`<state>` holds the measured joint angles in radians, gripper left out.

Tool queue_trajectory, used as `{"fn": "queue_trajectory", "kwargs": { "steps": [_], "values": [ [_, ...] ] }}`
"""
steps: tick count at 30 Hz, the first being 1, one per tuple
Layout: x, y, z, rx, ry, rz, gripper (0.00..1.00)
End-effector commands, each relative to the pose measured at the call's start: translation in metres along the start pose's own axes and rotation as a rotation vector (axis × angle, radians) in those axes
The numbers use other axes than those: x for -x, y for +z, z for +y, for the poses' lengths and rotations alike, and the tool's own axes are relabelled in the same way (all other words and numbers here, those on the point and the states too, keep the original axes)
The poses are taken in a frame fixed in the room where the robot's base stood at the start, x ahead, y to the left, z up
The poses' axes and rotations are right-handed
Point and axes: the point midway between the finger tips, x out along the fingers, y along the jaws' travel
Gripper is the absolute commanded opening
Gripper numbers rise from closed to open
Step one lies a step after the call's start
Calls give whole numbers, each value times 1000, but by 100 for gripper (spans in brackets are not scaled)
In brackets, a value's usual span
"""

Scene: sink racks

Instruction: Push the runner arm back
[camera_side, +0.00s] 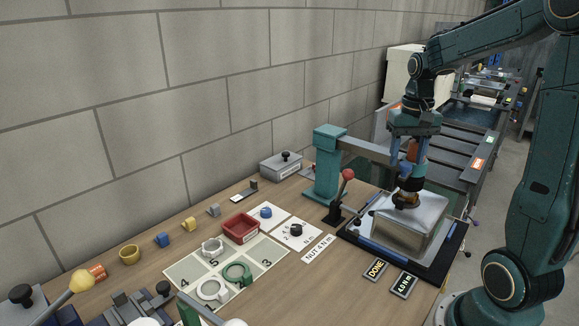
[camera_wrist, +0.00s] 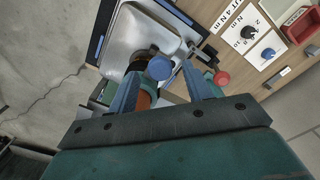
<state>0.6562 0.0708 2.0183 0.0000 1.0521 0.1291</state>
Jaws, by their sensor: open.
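The runner arm is a grey horizontal beam (camera_side: 364,148) reaching right from a teal post (camera_side: 326,170) on the bench. At its outer end hangs the runner, with an orange body (camera_side: 412,151) and a dark lower end, above a steel sink (camera_side: 412,213). My gripper (camera_side: 407,168) points down around the runner with its blue fingers apart. In the wrist view my gripper (camera_wrist: 160,72) is also spread; the orange body (camera_wrist: 146,98) shows beside the left finger, and a blue round part (camera_wrist: 159,67) shows between the fingertips. I cannot tell whether a finger touches the runner.
A black lever with a red ball (camera_side: 347,174) stands left of the sink. The sink sits on a dark mat with blue bars (camera_side: 382,252). Knob cards, a red tray (camera_side: 240,229) and a numbered mat lie further left. A block wall runs behind; a roller conveyor (camera_side: 440,140) is behind right.

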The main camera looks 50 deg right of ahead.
Motion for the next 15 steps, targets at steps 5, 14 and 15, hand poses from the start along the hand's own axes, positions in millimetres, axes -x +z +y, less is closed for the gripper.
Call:
{"fn": "queue_trajectory", "kwargs": {
  "steps": [5, 14, 15],
  "values": [
    [-8, 0, 0, 0, 0, -1, 50],
    [-9, 0, 0, 0, 0, 0, 46],
    [-9, 0, 0, 0, 0, 0, 38]
  ]
}}
